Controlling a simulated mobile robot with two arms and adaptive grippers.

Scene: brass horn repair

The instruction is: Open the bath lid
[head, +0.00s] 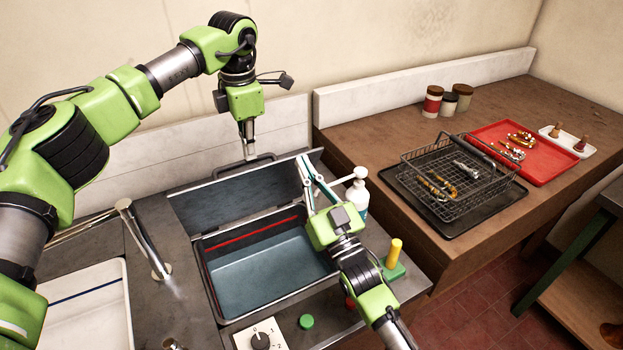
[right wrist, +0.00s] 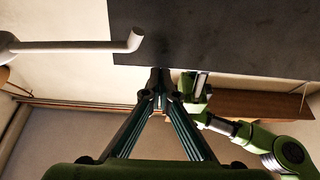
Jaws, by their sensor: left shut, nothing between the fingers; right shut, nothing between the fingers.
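The bath lid (head: 235,198) is a dark grey panel that stands raised, tilted up along the back of the bath. Its handle (head: 245,166) shows at its upper edge. The bath (head: 217,312) below is uncovered, with bluish liquid and a red line on its inner wall. My left gripper (head: 250,154) is shut and empty, pointing down by the handle; I cannot tell whether it touches. My right gripper (head: 304,162) is shut and empty at the lid's right end. In the right wrist view, its fingertips (right wrist: 160,73) meet close to a dark panel (right wrist: 220,38), probably the lid; contact is unclear.
A white pump bottle (head: 357,193) stands right of my right gripper. A dial box (head: 245,338), a green button (head: 306,321) and a yellow-handled tool (head: 395,252) are near the bath's front. A wire basket (head: 455,205) and red tray (head: 540,168) lie on the wooden bench; a tap (head: 145,240) is left.

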